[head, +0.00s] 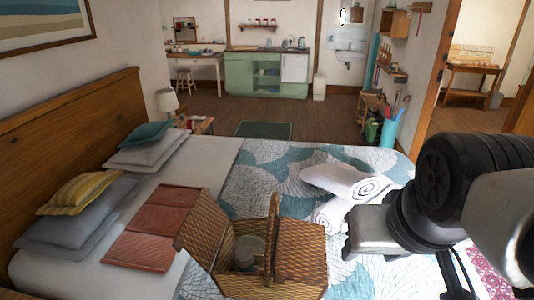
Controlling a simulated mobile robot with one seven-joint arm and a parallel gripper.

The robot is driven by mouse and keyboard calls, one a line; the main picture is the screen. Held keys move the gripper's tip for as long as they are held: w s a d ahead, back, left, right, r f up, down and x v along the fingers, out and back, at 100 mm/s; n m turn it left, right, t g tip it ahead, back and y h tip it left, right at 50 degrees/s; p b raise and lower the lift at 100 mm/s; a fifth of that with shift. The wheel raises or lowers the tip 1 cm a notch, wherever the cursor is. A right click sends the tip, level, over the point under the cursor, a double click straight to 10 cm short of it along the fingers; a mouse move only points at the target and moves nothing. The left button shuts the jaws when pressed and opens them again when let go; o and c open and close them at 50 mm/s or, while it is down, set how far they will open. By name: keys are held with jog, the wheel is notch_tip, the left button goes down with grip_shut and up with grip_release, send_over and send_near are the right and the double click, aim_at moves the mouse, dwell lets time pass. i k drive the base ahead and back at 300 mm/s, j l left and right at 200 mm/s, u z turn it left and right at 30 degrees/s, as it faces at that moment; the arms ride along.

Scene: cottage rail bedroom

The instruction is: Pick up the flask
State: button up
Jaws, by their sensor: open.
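A pale green, rounded thing that looks like the flask (249,246) stands inside an open wicker picnic basket (300,262) on the bed. Only its upper part shows; the basket walls and handle hide the rest. My arm (450,190) reaches in from the right, with black joints and grey links, right of the basket and apart from it. I cannot make out gripper fingers or anything held.
Rolled white towels (348,182) lie on the patterned quilt (270,160) behind the basket. A folded terracotta blanket (150,228) lies left of it, with pillows (85,215) beyond. The headboard (70,135) bounds the left. Open floor (330,115) lies behind the bed.

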aim_at(245, 256)
jog(key=i+j, duration=0.1)
jog(key=j, duration=0.65)
jog(key=j+z, duration=0.15)
jog(key=j, duration=0.6)
jog(key=i, duration=0.05)
